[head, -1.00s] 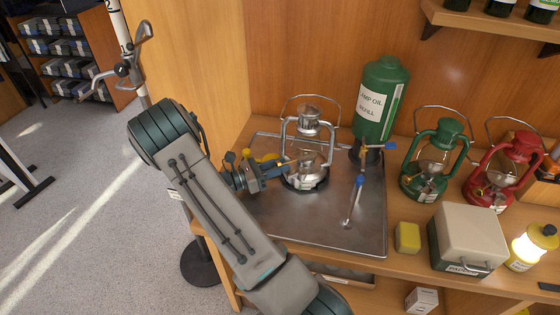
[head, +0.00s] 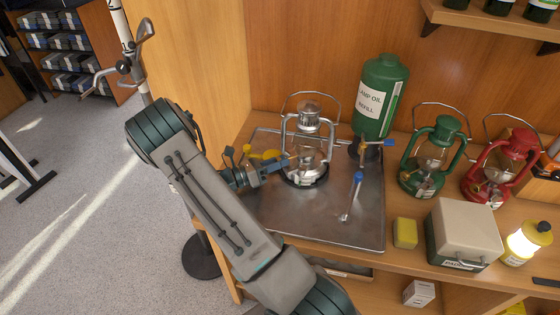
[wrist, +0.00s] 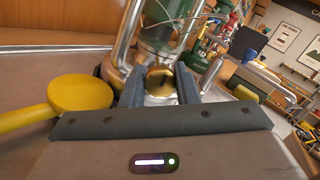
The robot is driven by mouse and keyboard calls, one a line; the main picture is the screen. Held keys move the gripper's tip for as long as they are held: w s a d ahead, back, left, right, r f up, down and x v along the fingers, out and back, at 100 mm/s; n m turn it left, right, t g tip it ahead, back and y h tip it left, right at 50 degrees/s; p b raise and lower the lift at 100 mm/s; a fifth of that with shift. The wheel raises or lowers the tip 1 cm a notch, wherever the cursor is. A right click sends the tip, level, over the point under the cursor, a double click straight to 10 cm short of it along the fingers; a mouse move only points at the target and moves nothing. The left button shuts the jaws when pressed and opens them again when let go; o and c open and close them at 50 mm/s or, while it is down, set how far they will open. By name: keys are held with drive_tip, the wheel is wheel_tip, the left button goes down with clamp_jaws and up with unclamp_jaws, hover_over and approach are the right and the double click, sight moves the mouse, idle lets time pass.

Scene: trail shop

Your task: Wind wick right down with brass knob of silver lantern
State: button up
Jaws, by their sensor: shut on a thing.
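The silver lantern (head: 306,173) stands upright on the metal tray (head: 338,226), its wire bail raised above it. My gripper (head: 286,164) reaches it from the left at the level of its lower body. In the wrist view my gripper (wrist: 159,85) has its two fingers on either side of the round brass knob (wrist: 160,78) and is shut on it. The knob's far side and shaft are hidden, and the wick cannot be made out. A yellow round-ended thing (wrist: 80,93) lies left of the fingers in the wrist view.
A green lamp oil can (head: 382,95) stands behind the lantern, with a blue-handled tap (head: 372,146) near it. Green (head: 435,160) and red (head: 500,170) lanterns stand to the right. A yellow block (head: 405,233) and a lidded box (head: 463,236) are at the front right.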

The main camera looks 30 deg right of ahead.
drive_tip(key=o, duration=0.7)
drive_tip(key=shift+w+a+r, duration=0.1)
drive_tip(key=shift+w+a, duration=0.05)
drive_tip(key=shift+a, duration=0.05)
drive_tip(key=shift+d, duration=0.1)
drive_tip(key=shift+a+f, duration=0.2)
drive_tip(key=shift+a, duration=0.2)
drive_tip(key=b+v, duration=0.4)
drive_tip(key=v, duration=0.9)
drive_tip(key=shift+a, duration=0.1)
drive_tip(key=shift+r, duration=0.1)
